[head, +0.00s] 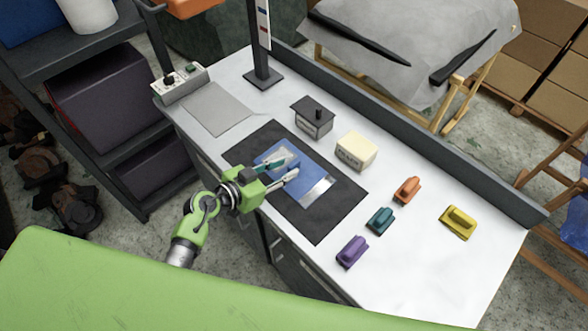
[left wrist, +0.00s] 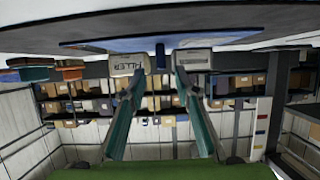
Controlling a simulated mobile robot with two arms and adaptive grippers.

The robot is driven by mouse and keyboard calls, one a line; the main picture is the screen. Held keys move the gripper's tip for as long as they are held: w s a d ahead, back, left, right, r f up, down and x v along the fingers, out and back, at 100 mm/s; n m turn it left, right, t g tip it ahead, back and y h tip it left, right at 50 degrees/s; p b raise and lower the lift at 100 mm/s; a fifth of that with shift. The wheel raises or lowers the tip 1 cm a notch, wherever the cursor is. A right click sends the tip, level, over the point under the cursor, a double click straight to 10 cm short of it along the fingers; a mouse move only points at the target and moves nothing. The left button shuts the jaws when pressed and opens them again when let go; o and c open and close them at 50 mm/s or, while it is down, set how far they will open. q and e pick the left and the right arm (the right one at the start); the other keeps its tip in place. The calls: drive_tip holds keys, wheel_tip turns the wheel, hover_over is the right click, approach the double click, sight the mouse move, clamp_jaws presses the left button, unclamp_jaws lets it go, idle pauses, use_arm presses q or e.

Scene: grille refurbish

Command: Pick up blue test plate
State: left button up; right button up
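The blue test plate (head: 305,182) lies flat on a black mat (head: 335,207) on the white bench. It has a pale silvery patch at its near right part and a raised blue part near its far left. My left gripper (head: 288,169) is low over the plate, its two fingers spread and pointing right. In the left wrist view, which is upside down, a narrow blue upright piece (left wrist: 160,55) shows between the open fingers (left wrist: 162,92), with visible gaps on both sides. My right gripper is in neither view.
A cream filler box (head: 356,151) and a dark-topped grey box (head: 312,118) stand behind the mat. Orange (head: 407,190), teal (head: 379,220), purple (head: 351,252) and yellow (head: 459,221) handled blocks sit to the right. A grey panel (head: 217,109) and control box (head: 180,83) are at left.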

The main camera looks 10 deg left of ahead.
sight(293, 163)
use_arm(q)
drive_tip(key=x, duration=0.5)
drive_tip(key=shift+a+f, duration=0.1)
drive_tip(key=shift+f, duration=0.05)
clamp_jaws()
drive_tip(key=shift+w, duration=0.1)
